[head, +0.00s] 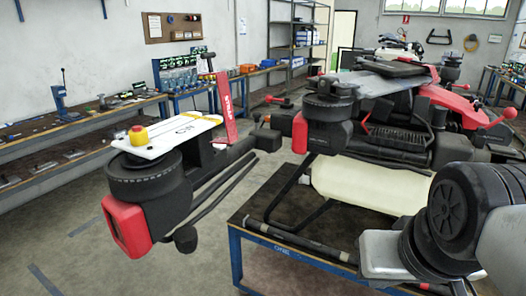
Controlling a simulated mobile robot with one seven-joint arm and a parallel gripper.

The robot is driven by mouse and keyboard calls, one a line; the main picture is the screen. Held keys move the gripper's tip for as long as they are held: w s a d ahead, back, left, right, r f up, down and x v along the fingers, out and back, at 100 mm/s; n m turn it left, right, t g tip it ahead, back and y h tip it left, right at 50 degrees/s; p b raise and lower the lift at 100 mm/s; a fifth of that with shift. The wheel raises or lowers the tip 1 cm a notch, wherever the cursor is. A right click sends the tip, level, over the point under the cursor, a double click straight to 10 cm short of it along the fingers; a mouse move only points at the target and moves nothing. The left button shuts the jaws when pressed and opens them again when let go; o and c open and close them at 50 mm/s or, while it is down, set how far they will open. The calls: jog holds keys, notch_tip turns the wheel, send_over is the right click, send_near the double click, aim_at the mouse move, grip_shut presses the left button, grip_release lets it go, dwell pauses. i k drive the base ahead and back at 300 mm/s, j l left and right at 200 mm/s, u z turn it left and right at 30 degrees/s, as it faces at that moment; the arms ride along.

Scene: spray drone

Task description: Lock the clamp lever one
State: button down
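A large spray drone (395,140) rests on a blue-framed work table (290,255). One of its arms (220,170) reaches out to the left and carries a black motor (150,183) with a red-fronted lower part. On this arm a red lever (223,105) with white lettering stands nearly upright, tipped by a dark knob. Other red levers with ball ends show at the right (465,103) and behind the arm (275,101). Which lever is number one cannot be told. My grey and black arm fills the lower right; its gripper fingers do not show.
A pale tank (370,190) lies under the drone. Workbenches (75,150) and shelving (293,40) line the walls. The floor at lower left is clear.

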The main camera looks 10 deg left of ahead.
aim_at(268, 98)
jog(key=j+z, duration=0.1)
jog(key=j, duration=0.45)
jog(key=k+j+z, duration=0.1)
jog(key=j, duration=1.15)
jog(key=k+j, duration=0.1)
jog(key=j, duration=0.55)
jog(key=i+j+u, duration=0.1)
jog(key=u, duration=0.15)
jog(key=i+j, duration=0.15)
jog(key=i, duration=0.25)
jog(key=i+j+u, duration=0.1)
jog(key=i, duration=0.3)
jog(key=i+j, duration=0.2)
jog(key=i, duration=0.25)
jog(key=i+l+z, duration=0.1)
jog(key=i+z, duration=0.7)
jog(key=z, duration=0.15)
